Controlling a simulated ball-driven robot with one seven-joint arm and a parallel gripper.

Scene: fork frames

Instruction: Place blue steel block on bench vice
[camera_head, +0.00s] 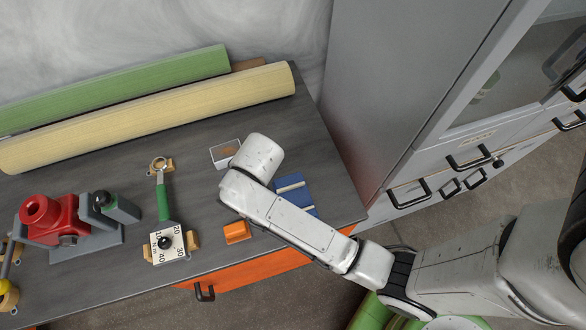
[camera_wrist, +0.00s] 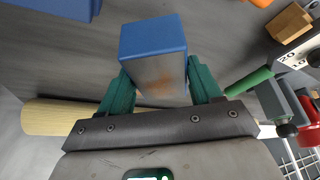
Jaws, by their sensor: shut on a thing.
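The blue steel block (camera_wrist: 153,38) has blue on one side and a grey, rust-marked face. My gripper (camera_wrist: 160,85) is shut on it, with a green finger on each side in the wrist view. In the head view my arm hides the fingers. The bench vice (camera_head: 52,218), red and grey, stands at the left of the bench, well left of my gripper. The vice also shows partly at the right edge of the wrist view (camera_wrist: 304,118).
A pale-edged piece with a brown patch (camera_head: 225,153) shows beside my arm; I cannot tell if it is the block. A green-handled tool (camera_head: 164,200), number plate (camera_head: 168,247), orange block (camera_head: 236,232) and blue item (camera_head: 293,190) lie on the bench (camera_head: 110,170). Rolls (camera_head: 150,110) line the back.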

